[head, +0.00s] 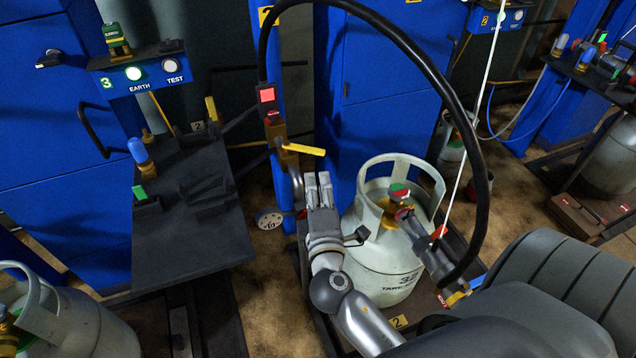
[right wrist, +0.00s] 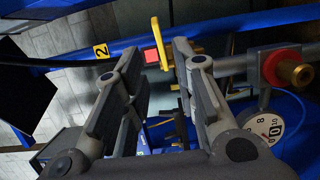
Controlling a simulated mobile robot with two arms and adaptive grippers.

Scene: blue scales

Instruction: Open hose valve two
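Hose valve two has a yellow lever (head: 304,149) that points to the right from a brass body (head: 277,133) on the blue post. In the right wrist view the yellow lever (right wrist: 158,45) shows in the gap between the fingertips, towards the top. My right gripper (head: 318,180) is just below the lever in the head view. In the right wrist view my right gripper (right wrist: 157,57) is open, with nothing between its fingers. The lever looks beyond the fingertips; I see no contact.
A black hose (head: 420,62) arches from the post to the grey gas cylinder (head: 383,262) beside my right arm. A round scale dial (right wrist: 270,129) and a red-ringed brass fitting (right wrist: 285,70) sit right of the fingers. A dark platform (head: 205,250) stands left.

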